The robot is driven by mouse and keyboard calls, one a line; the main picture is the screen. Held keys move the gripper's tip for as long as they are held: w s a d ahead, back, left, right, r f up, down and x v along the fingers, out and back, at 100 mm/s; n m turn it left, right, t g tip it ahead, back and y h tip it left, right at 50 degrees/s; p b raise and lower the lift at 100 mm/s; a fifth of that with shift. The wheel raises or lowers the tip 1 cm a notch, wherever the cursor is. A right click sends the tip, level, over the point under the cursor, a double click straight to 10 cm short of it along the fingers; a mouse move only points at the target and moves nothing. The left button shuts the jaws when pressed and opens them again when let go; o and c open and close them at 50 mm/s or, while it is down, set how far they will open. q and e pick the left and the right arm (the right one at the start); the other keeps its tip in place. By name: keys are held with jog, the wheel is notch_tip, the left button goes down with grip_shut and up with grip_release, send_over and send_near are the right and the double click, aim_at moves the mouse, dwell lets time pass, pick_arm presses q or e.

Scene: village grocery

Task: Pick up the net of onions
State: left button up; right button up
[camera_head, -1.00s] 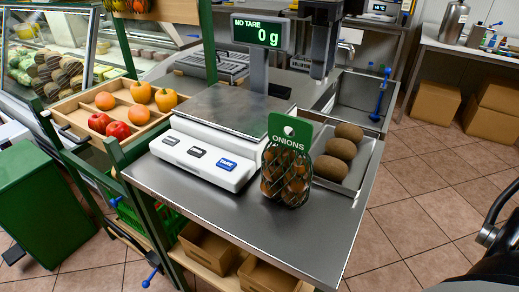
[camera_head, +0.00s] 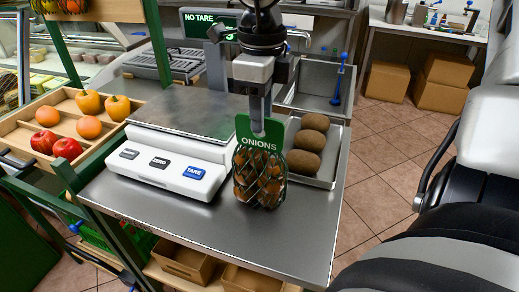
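The net of onions (camera_head: 259,181) stands upright on the steel counter, in front of the scale's right side. It is a dark mesh bag of brown onions with a green tag marked ONIONS (camera_head: 243,130) on top. My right gripper (camera_head: 258,130) points down from above, and its visible finger overlaps the upper middle of the tag in the picture. I see it edge-on, so I cannot tell whether its fingers are apart or closed on the tag. My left gripper is not in view.
The white scale (camera_head: 165,168) is close at left of the net. A metal tray (camera_head: 331,168) with several brown potato-like items is close behind at right. A wooden crate of fruit (camera_head: 22,130) is farther left. The counter's front (camera_head: 235,232) is clear.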

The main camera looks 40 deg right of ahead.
send_over(259, 165)
jog(key=w+d, duration=0.2)
notch_tip(259, 165, down, 4)
jog(key=shift+s+a+f, duration=0.15)
grip_shut()
dwell(1.0)
